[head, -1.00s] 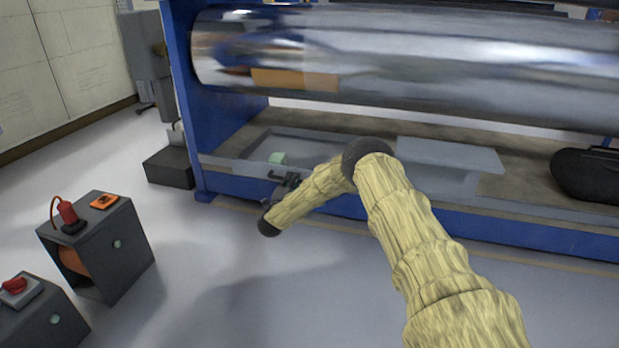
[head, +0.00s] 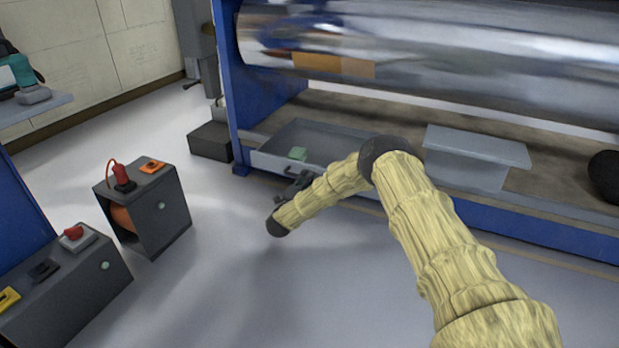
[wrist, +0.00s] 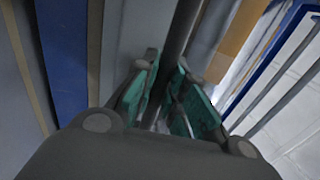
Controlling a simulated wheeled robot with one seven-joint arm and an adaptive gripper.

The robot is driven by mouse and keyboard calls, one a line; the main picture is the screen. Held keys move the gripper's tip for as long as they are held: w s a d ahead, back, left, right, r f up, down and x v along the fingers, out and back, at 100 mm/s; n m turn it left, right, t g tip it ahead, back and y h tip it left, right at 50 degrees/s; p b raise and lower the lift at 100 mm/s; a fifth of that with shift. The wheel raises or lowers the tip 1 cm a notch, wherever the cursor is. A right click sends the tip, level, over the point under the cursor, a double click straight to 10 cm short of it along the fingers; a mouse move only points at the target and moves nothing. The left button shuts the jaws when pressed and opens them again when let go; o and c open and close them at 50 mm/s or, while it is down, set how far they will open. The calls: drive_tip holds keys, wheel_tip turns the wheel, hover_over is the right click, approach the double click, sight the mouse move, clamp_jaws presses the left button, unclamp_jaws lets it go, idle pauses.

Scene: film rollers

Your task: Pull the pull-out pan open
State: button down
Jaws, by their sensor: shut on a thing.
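The pull-out pan (head: 268,162) is a shallow grey tray under the big roller, in the head view. Its front stands out a little past the blue frame, and a small green block (head: 297,154) lies in it. My gripper (head: 303,181) is at the pan's front, where the handle is, partly hidden by my arm. In the wrist view my gripper's teal-padded fingers (wrist: 172,98) are closed around a dark bar, the pan's handle (wrist: 180,35). The exact contact is hard to see there.
A blue-framed machine carries a shiny roller (head: 450,45). A grey raised plate (head: 478,145) sits right of the pan. Dark boxes with an orange-and-red top (head: 150,205) and a red knob (head: 75,262) stand at the left. The floor in front of the pan is clear.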

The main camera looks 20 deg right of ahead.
drive_tip(key=shift+a, duration=0.15)
drive_tip(key=c, duration=1.5)
unclamp_jaws()
drive_tip(key=shift+o, duration=0.2)
drive_tip(key=shift+d, duration=0.2)
drive_tip(key=v, duration=1.2)
drive_tip(key=shift+f, duration=0.1)
